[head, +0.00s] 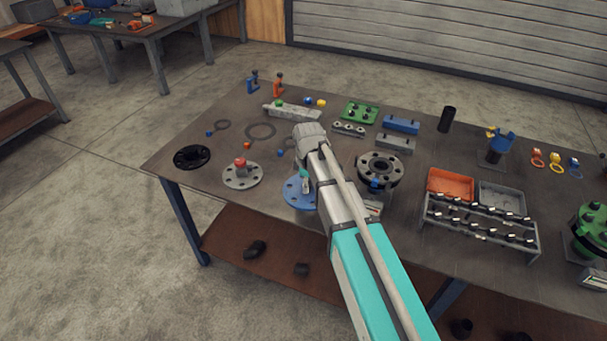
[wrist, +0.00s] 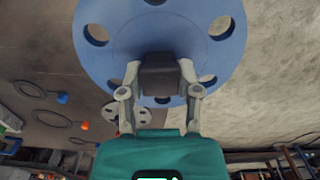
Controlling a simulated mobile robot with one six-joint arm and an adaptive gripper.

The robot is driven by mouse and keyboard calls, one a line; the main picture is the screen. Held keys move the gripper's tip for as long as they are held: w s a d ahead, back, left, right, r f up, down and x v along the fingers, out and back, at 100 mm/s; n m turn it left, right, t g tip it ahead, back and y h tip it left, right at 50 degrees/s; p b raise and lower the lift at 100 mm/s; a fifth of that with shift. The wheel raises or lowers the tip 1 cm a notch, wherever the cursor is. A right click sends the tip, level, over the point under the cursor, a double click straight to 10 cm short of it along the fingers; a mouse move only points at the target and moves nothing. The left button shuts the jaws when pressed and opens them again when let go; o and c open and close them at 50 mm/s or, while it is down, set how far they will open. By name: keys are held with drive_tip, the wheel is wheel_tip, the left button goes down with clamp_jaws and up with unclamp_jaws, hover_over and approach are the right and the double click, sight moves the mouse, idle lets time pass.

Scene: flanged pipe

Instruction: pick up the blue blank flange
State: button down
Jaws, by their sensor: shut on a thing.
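The blue blank flange (head: 292,193) is a flat blue disc with bolt holes near the front edge of the workbench in the head view. In the wrist view the flange (wrist: 160,32) fills the top middle. A dark block-like handle (wrist: 160,78) stands out from its face. My gripper (wrist: 160,72) is shut on this handle, with one finger on each side. In the head view my gripper (head: 305,182) is over the flange and my arm hides its right side. I cannot tell whether the flange touches the bench.
A grey flange (head: 242,179) with a red knob and a black flange (head: 192,158) lie to the left. A dark grey flange (head: 380,170) stands right of my arm. An orange tray (head: 450,182) and a bolt rack (head: 478,238) are further right.

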sight(310, 197)
drive_tip(key=shift+s+d+r+p, duration=0.2)
drive_tip(key=shift+s+r, duration=0.1)
drive_tip(key=shift+s, duration=0.35)
drive_tip(key=shift+s+d+r+p, duration=0.2)
drive_tip(key=shift+s+r, duration=0.1)
drive_tip(key=shift+s, duration=0.35)
drive_tip(key=shift+s, duration=0.1)
